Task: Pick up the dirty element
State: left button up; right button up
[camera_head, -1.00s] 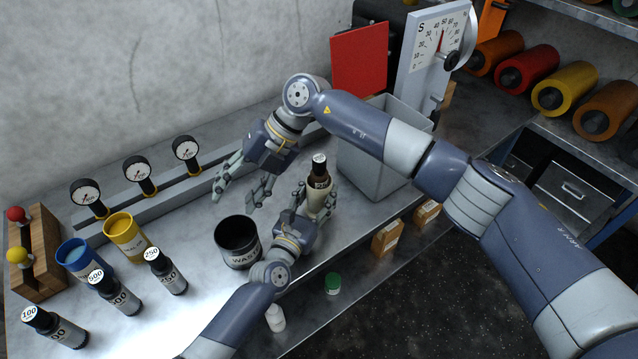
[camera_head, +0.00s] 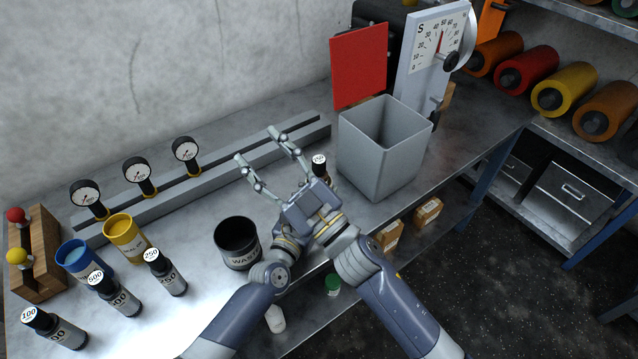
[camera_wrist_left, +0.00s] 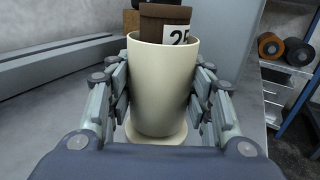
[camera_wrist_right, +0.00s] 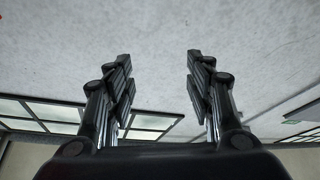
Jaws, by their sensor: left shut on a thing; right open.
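A cream cup (camera_wrist_left: 162,80) stands upright in the left wrist view. A brown bottle-like element (camera_wrist_left: 165,22) with a white label starting "25" sits in its mouth; its dark top with a white disc (camera_head: 319,160) shows in the head view. My left gripper (camera_wrist_left: 162,95) is shut around the cup's sides; in the head view it is mostly hidden behind my right gripper. My right gripper (camera_head: 256,143) is open and empty above the bench, pointing toward the wall; its fingers stand apart in the right wrist view (camera_wrist_right: 159,58).
A grey bin (camera_head: 375,165) stands right of the grippers, with a red panel (camera_head: 359,65) and dial scale (camera_head: 432,45) behind. A black WASTE pot (camera_head: 238,242) is to the left. Yellow (camera_head: 126,238) and blue cups (camera_head: 84,262) and several black bottles (camera_head: 165,272) stand further left.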

jog(key=d+f+m+t+h, duration=0.2)
jog(key=d+f+m+h, duration=0.3)
jog(key=d+m, duration=0.15)
jog(key=m+h, duration=0.4)
jog(key=h, duration=0.1)
send_near(319, 160)
jog(key=shift+n, duration=0.25)
jog(key=x, duration=0.4)
jog(key=shift+w+a, duration=0.2)
jog(key=shift+w, duration=0.1)
jog(key=shift+x, duration=2.7)
jog(key=shift+d, duration=0.15)
grip_shut()
